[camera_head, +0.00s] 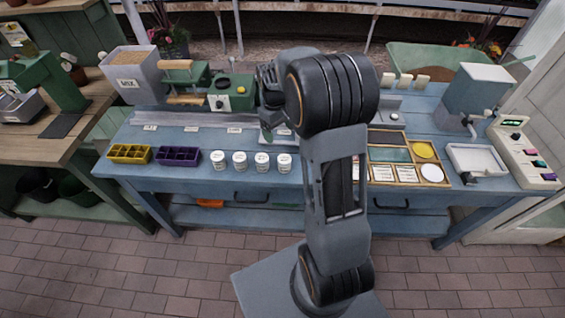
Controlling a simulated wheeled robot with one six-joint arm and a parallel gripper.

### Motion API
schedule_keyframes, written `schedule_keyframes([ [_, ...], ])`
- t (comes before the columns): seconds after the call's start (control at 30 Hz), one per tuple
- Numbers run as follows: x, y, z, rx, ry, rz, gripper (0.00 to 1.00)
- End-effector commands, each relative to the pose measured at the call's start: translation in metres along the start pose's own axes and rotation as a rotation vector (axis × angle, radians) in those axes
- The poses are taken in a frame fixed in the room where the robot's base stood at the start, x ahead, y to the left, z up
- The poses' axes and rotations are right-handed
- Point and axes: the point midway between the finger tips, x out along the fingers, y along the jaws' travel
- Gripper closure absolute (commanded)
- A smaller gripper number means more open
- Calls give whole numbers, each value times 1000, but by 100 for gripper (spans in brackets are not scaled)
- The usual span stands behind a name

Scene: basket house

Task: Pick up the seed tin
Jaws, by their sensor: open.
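Several small white tins stand upright in a row at the front edge of the blue bench. The leftmost tin (218,161) is nearest the purple tray, and the rightmost tin (284,163) is nearest my arm. Their dark label print is too small to read, so I cannot tell which is meant by the seed tin. My gripper (277,134) hangs over the bench just behind the right end of the row. It is open, with nothing seen in it. My arm partly hides it, along with the middle of the bench.
A yellow tray (129,154) and a purple tray (178,156) sit left of the tins. A grey bin (133,78) and a green machine (232,91) stand behind. A wooden sorting tray (407,160) and a white basin (476,159) lie right of my arm.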

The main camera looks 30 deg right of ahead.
Motion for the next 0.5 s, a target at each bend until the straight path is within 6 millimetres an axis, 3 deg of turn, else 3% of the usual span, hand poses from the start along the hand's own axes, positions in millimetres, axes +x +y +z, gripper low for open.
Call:
schedule_keyframes([
  [0.5,81,8,-4,-15,-29,-10,18],
])
